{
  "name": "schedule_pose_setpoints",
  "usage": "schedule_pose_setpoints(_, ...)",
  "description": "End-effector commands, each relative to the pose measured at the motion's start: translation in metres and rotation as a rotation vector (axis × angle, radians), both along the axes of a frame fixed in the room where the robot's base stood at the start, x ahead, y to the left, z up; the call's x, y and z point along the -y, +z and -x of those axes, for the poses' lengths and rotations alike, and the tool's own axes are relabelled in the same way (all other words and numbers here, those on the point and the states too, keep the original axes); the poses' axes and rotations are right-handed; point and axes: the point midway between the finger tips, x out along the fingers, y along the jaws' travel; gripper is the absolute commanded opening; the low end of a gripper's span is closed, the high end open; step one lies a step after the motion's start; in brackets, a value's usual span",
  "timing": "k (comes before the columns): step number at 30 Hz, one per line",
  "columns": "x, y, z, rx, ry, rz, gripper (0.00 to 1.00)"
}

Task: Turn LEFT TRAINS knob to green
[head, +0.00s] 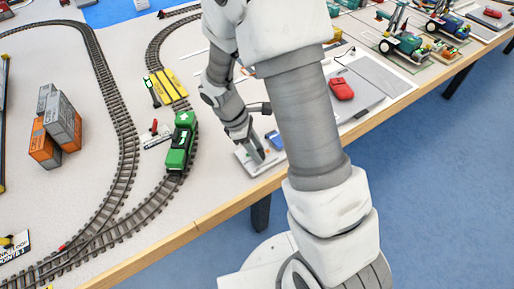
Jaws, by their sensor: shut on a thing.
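A light grey control box (243,162) lies near the front edge of the table. My gripper (259,158) points down onto it, with its fingertips at the top of the box. It is shut on a small knob there; the fingers hide the knob, so its colour mark and any label cannot be read. A blue part (274,139) sits just right of the fingers. A green toy locomotive (180,143) stands on the track left of the box.
Curved track (122,120) runs over the table at left. Orange and grey containers (58,125) stand inside the loop. A yellow crossing (167,87) lies behind the locomotive. A red object (341,89) lies on a grey panel at right. My arm covers the middle.

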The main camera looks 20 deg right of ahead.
Motion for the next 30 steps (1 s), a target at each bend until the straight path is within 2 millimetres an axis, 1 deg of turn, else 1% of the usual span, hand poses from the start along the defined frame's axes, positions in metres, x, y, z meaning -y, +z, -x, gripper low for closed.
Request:
schedule_pose_setpoints(13,0.0,0.0005,-0.0006,0.002,-0.01,0.0,0.0)
schedule_pose_setpoints(14,0.0,0.0005,-0.0006,0.002,-0.01,0.0,0.46)
schedule_pose_setpoints(15,0.0,0.0004,-0.0005,0.002,-0.009,0.0,0.53)
schedule_pose_setpoints(18,0.0,0.0003,-0.0004,0.001,-0.009,-0.001,0.71)
schedule_pose_setpoints(26,0.0,0.0004,-0.0003,0.001,-0.009,0.0,0.71)
schedule_pose_setpoints(30,-0.0027,0.0078,-0.0018,0.003,-0.009,-0.001,0.71)
